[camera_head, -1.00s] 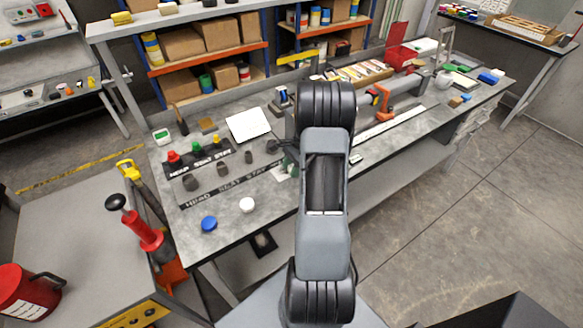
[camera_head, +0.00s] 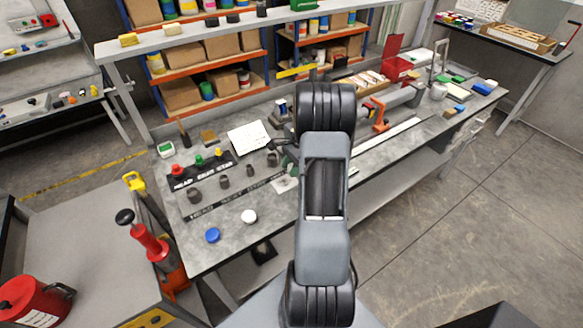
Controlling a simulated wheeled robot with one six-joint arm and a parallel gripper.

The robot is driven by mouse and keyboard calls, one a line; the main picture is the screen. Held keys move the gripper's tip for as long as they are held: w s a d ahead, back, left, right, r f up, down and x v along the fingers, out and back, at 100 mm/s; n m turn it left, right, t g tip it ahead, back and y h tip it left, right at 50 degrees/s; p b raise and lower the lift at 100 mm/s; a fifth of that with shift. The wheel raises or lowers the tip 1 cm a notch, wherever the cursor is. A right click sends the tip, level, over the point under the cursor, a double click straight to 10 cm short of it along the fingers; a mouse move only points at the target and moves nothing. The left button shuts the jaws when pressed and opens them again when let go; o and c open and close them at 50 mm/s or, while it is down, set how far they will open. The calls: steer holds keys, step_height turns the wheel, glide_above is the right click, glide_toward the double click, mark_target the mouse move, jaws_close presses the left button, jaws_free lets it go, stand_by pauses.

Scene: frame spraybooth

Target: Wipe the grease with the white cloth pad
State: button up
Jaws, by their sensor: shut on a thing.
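My arm (camera_head: 325,262) rises through the middle of the view and covers part of the workbench (camera_head: 215,262). A small whitish patch (camera_head: 284,185) shows on the bench just left of the arm. I cannot tell whether it is the white cloth pad or a sheet. No grease can be made out.
A white sheet (camera_head: 248,136), a blue round cap (camera_head: 212,235) and a white round cap (camera_head: 249,216) lie on the bench. Red, green and yellow knobs stand at left. A red box (camera_head: 399,69) stands at the back right. Open floor lies at right.

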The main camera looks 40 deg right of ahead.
stand_by(0.3)
steer(key=p, duration=0.1)
glide_above(281, 190)
steer(key=a, duration=0.2)
steer(key=shift+w+f+b, duration=0.1)
steer(key=shift+f+b, duration=2.1)
steer(key=shift+f, duration=0.75)
steer(key=shift+f+b, duration=0.4)
steer(key=shift+f, duration=0.2)
steer(key=shift+d, duration=0.15)
steer(key=shift+s+d+r, duration=0.1)
steer(key=shift+d, duration=0.6)
steer(key=shift+s+d+r, duration=0.1)
steer(key=shift+d, duration=0.6)
steer(key=shift+f, duration=0.1)
steer(key=shift+d, duration=0.15)
